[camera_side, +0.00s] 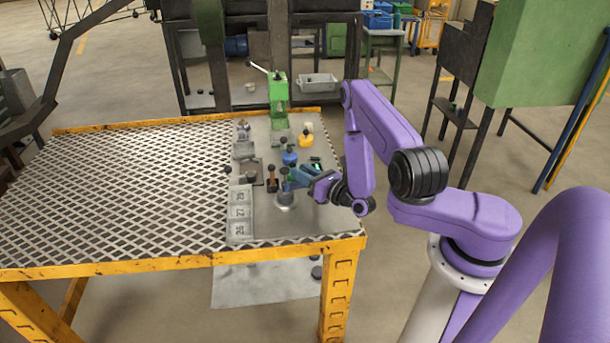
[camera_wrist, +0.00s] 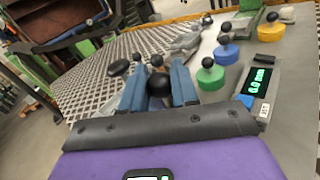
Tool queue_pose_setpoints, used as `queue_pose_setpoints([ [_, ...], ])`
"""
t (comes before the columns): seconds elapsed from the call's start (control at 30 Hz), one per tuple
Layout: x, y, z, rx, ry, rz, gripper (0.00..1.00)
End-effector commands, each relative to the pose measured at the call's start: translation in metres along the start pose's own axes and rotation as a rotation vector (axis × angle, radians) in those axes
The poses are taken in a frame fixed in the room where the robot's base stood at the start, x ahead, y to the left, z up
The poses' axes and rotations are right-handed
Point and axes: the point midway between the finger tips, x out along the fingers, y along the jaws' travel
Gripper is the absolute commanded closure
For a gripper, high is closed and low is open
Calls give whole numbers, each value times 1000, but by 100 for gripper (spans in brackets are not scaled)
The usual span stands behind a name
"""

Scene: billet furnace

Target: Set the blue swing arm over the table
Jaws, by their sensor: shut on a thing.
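My gripper (camera_side: 292,183) reaches in from the right, low over the grey plate on the table (camera_side: 120,180). In the wrist view, its two blue fingers (camera_wrist: 158,78) stand on either side of a black ball knob (camera_wrist: 159,85) and are shut on it.
A blue knobbed disc (camera_side: 290,158), a green disc (camera_wrist: 210,74) and a yellow disc (camera_side: 306,140) stand close by. A digital display (camera_wrist: 258,82) lies beside the gripper. A green lever press (camera_side: 278,92) stands behind. The mesh at left is mostly clear.

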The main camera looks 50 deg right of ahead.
Motion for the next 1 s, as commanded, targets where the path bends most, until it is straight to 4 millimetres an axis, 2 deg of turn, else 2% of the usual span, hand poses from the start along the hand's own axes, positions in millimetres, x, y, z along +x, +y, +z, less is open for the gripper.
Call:
queue_pose_setpoints([
  [0.4, 6, -5, 2, -1, -27, -116, 100],
  [0.97, 7, -6, 2, -2, -32, -132, 100],
  [1.0, 7, -6, 2, -3, -32, -132, 63],
])
